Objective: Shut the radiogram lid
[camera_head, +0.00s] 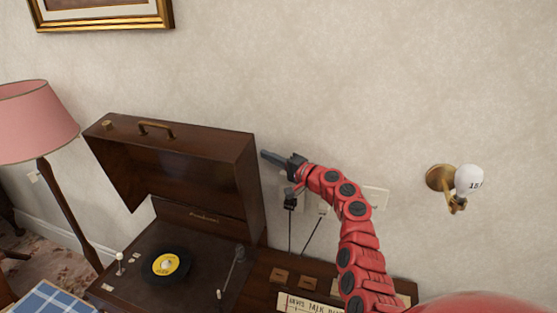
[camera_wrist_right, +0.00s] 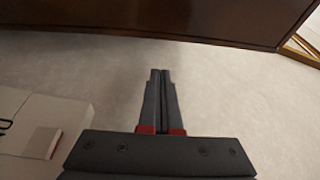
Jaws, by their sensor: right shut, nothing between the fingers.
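The radiogram lid (camera_head: 190,165) is dark brown wood with a brass handle on its upper face, and it stands raised. Below it is the radiogram deck (camera_head: 125,285) with a yellow-labelled record and a tonearm. My right gripper (camera_head: 264,154) is shut and empty, just right of the lid's upper right side, in front of the wall. In the right wrist view the shut fingers (camera_wrist_right: 160,75) point toward a dark brown wooden surface (camera_wrist_right: 180,20), with a gap of wall showing between. My left gripper is not in view.
A pink lamp (camera_head: 38,122) stands at the left. A gold-framed picture (camera_head: 100,15) hangs above. Plugs and cables (camera_head: 290,203) are on the wall below my right gripper. A brass wall lamp (camera_head: 455,185) is at the right. A lettered card (camera_head: 310,303) lies right of the deck.

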